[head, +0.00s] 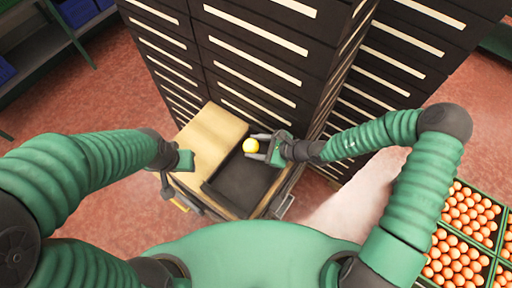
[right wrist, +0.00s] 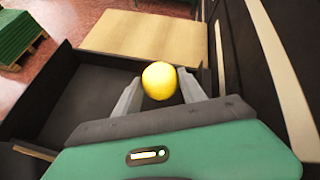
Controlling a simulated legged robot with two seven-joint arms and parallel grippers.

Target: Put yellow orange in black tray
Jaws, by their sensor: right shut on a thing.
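The yellow orange (head: 250,146) is held between the fingers of my right gripper (head: 262,148), over the far part of the black tray (head: 236,188). In the right wrist view the orange (right wrist: 159,80) sits at the tips of the gripper's two grey fingers (right wrist: 158,92). The black tray (right wrist: 82,98) lies below and to the left there, and its visible floor is empty. My left gripper (head: 172,172) is left of the tray, beside the wooden surface; its fingers are too small and dark to read.
A wooden board or box top (head: 207,138) adjoins the tray. Tall black drawer cabinets (head: 250,60) stand close behind it. Crates of orange-coloured round fruit (head: 465,225) are at the lower right. Green shelving (head: 60,40) is at the upper left. Reddish floor is open at the left.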

